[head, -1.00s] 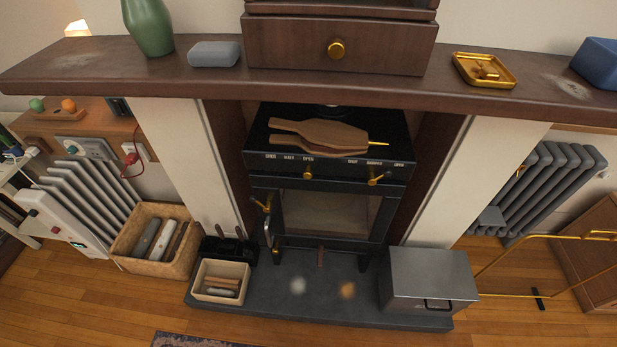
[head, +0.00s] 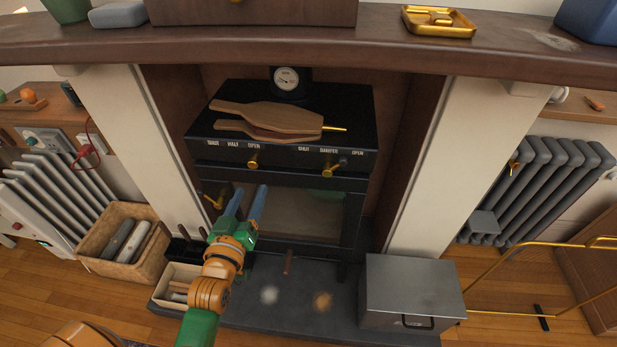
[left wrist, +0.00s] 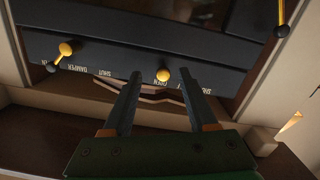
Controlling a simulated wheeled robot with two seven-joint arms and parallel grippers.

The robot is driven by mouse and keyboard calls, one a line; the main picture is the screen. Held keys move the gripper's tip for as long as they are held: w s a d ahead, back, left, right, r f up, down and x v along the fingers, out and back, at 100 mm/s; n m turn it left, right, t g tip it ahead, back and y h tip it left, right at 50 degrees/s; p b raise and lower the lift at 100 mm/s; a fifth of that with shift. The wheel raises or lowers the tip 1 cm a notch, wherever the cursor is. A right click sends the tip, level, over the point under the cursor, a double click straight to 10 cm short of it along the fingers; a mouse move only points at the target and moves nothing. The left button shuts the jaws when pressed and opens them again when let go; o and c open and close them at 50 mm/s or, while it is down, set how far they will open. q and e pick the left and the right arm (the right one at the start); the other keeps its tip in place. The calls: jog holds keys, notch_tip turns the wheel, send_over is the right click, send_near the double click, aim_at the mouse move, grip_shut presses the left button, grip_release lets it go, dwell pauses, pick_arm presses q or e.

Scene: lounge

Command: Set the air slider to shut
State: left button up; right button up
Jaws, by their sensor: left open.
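The air slider's brass knob (head: 253,161) is on the front of the black stove, beside the OPEN label at the right end of the left row of labels. It also shows in the left wrist view (left wrist: 162,74). My left gripper (head: 250,190) is open and empty, its two blue fingers pointing up at the stove front just below the knob. In the left wrist view its dark fingertips (left wrist: 163,72) appear on either side of the knob. I cannot tell whether they touch it. My right gripper is not in view.
The brass damper knob (head: 328,169) is to the right on the same stove front. The mantel shelf (head: 380,47) overhangs above. A grey metal box (head: 410,285) stands at the right of the hearth, and a crate (head: 180,285) at the left.

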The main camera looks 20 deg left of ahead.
aim_at(252, 166)
pick_arm(q)
jog(key=shift+t, duration=0.3)
jog(key=w+a, duration=0.1)
jog(key=w, duration=0.1)
jog(key=w+r, duration=0.1)
jog(key=w+a+r, duration=0.1)
jog(key=w, duration=0.1)
jog(key=shift+w+a, duration=0.3)
jog(key=shift+w, duration=0.5)
grip_shut()
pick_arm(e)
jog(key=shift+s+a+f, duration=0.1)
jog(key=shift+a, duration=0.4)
pick_arm(q)
jog(key=shift+s, duration=0.1)
